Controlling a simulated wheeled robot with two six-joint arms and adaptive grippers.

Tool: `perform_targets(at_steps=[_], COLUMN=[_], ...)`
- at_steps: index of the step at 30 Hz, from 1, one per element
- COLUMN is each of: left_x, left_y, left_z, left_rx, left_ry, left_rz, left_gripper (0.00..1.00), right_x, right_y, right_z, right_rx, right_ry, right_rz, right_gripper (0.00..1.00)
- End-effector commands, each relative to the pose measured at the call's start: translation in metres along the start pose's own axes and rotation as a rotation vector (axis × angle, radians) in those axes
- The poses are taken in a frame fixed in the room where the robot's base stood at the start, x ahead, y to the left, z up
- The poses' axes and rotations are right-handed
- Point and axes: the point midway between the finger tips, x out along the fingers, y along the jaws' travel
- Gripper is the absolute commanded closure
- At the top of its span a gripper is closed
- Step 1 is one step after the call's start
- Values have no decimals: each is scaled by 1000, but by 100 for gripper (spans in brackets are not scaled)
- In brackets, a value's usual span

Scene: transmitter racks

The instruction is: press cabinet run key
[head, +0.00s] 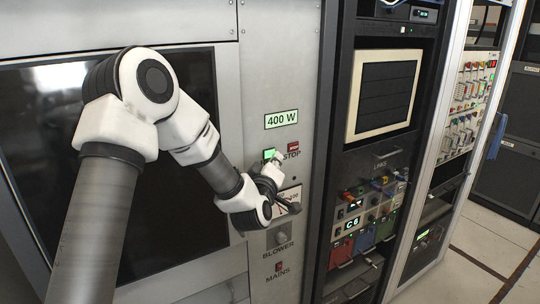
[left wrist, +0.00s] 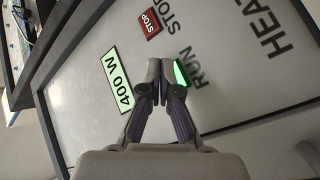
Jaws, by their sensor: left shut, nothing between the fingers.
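The green lit run key (head: 269,154) is on the grey cabinet panel, below the 400 W label. In the left wrist view the run key (left wrist: 181,74) is partly hidden by my fingertips, beside the word RUN. My left gripper (left wrist: 165,75) is shut and empty, with its tips over the edge of the key. I cannot tell whether they touch it. In the head view the left gripper (head: 268,172) is just below the key, partly hidden by its own wrist. My right gripper is not in view.
The red stop key (head: 293,147) is right of the run key. A 400 W label (head: 281,119) is above. A blower control (head: 279,237) and a red mains switch (head: 278,266) are lower down. A dark rack (head: 340,160) stands to the right.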

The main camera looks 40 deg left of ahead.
Motion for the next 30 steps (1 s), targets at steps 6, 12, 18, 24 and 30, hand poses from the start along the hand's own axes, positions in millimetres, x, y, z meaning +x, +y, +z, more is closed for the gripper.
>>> perform_targets(at_steps=[6, 12, 18, 24, 30], left_x=[-9, -24, -34, -35, -35], left_y=[6, 16, 24, 25, 25], left_z=[9, 19, 26, 25, 26], left_rx=[3, 3, 2, 0, 0], left_ry=[-3, -2, -1, 0, 0], left_rz=[2, 2, 1, 0, 0], left_gripper=[100, 100, 100, 100, 100], right_x=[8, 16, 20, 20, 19], right_y=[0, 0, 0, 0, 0], right_z=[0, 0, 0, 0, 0], right_rx=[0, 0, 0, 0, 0], right_ry=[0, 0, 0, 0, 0], right_rz=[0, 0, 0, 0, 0], right_gripper=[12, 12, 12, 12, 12])
